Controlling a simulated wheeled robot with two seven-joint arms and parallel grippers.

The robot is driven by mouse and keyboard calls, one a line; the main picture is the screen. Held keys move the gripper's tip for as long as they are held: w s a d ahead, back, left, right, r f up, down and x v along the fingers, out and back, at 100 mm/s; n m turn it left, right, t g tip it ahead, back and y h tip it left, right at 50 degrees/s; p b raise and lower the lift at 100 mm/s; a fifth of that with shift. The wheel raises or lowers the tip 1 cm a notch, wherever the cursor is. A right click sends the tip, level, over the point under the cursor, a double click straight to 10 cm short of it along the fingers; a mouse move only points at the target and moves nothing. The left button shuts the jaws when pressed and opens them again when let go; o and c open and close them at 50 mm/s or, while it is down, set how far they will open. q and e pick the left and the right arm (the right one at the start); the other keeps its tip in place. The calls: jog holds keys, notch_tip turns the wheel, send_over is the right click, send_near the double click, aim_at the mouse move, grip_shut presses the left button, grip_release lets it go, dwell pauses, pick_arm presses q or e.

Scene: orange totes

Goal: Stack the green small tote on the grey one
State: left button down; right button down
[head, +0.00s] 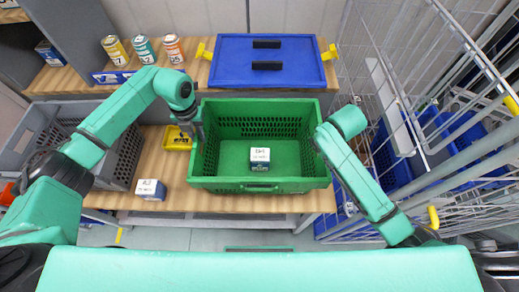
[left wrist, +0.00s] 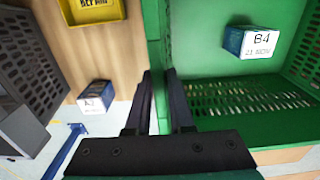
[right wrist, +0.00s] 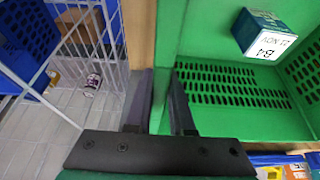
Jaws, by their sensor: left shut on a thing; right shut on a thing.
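The green small tote (head: 258,185) is in the middle of the head view, upright and over the wooden table; I cannot tell whether it touches the top. A small box marked B4 (head: 260,157) lies inside it. My left gripper (head: 196,134) is shut on its left wall; the left wrist view shows the fingers (left wrist: 160,95) on either side of that wall. My right gripper (right wrist: 158,95) is shut on its right wall; in the head view my arm mostly hides those fingers. The grey tote (head: 126,155) stands at the left, partly behind my left arm.
A yellow bin (head: 178,138) and a small white-blue box (head: 151,189) are on the table between the totes. A blue lidded tote (head: 267,62) and several cans (head: 144,49) stand behind. A wire cage trolley (head: 400,120) with blue totes is close on the right.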

pick_arm(q)
jog(key=shift+r, duration=0.15)
pick_arm(e)
jog(key=shift+w+r, duration=0.1)
